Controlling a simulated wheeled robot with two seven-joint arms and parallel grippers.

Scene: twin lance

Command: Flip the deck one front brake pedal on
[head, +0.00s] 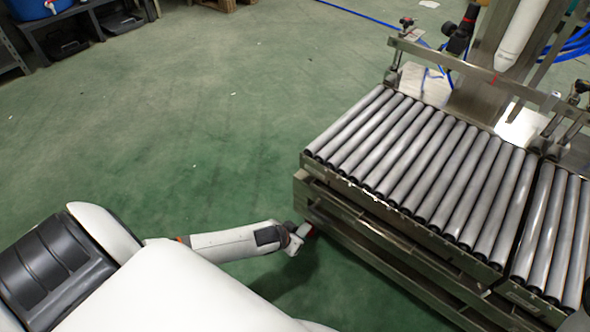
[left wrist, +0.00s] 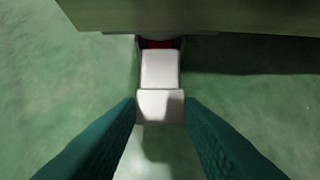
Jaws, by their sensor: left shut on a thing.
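The front brake pedal (left wrist: 160,70) is a pale two-part lever in the left wrist view, below a dark red part at the deck's edge. In the head view the pedal (head: 303,232) is a small pale piece by the near left corner of the roller deck (head: 310,163). My left gripper (left wrist: 160,107) has its teal fingers on both sides of the pedal's outer end, shut on it. In the head view my left gripper (head: 292,243) is small and low beside the deck's corner. My right gripper is not in view.
The roller deck's metal frame (head: 385,245) fills the right side. A post (head: 480,90) and a crossbar with clamps stand behind the rollers. Blue hoses lie at the back. The green floor (head: 190,130) is open at the left, with dark shelving (head: 90,25) far off.

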